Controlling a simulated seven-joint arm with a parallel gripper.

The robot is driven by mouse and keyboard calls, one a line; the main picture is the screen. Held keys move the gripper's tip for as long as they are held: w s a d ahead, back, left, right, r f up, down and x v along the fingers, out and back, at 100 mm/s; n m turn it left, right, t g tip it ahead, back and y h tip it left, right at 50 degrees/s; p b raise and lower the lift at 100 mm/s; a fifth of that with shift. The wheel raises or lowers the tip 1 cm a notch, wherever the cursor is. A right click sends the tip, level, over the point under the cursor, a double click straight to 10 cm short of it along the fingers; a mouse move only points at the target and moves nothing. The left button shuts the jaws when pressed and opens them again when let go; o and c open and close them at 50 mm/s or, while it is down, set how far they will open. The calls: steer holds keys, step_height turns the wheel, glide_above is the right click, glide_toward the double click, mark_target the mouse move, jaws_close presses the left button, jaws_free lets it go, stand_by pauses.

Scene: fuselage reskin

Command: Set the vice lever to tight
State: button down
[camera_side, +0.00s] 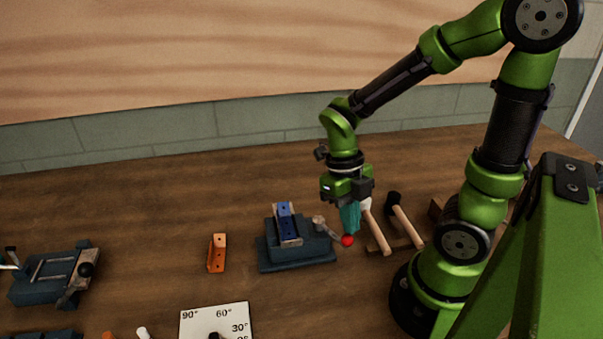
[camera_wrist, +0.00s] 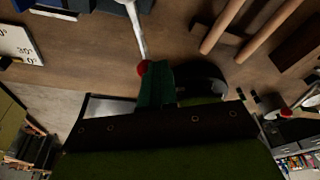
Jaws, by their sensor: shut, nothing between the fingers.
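The vice (camera_side: 297,254) is a dark blue-grey block on the table with a blue piece (camera_side: 287,228) between its jaws. Its lever (camera_side: 326,228) is a grey bar with a red ball knob (camera_side: 347,240), pointing right and toward the front. My gripper (camera_side: 350,226) has teal fingers, points down and is shut with nothing in it. The fingers are right beside the red knob. In the wrist view the lever (camera_wrist: 137,30) runs down to the red knob (camera_wrist: 143,68), which is at the left edge of the fingers (camera_wrist: 157,82); I cannot tell whether they touch.
Hammers with wooden handles (camera_side: 376,233) lie just right of my gripper. An orange bracket (camera_side: 217,253) stands left of the vice. A white angle card (camera_side: 215,321) lies in front. Another clamp fixture (camera_side: 52,277) is at far left. The table between the bracket and that fixture is clear.

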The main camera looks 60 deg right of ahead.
steer(key=shift+s+a+f, duration=0.1)
steer(key=shift+s+f, duration=0.05)
steer(key=shift+s, duration=0.2)
steer(key=w+d+r, duration=0.1)
steer(key=d+r, duration=0.5)
steer(key=r, duration=0.5)
steer(key=shift+w+d, duration=0.2)
steer(key=shift+r, duration=0.1)
steer(key=w+a+r+n+t, duration=0.1)
steer(key=a+n+t, duration=0.4)
steer(key=n, duration=1.2)
steer(key=w+a+r+n+t+y, duration=0.1)
steer(key=a+n+t, duration=0.3)
steer(key=n, duration=1.4)
steer(key=shift+w+a+r+n+t, duration=0.3)
steer(key=shift+w+a+r+t, duration=0.15)
steer(key=shift+w+r, duration=0.2)
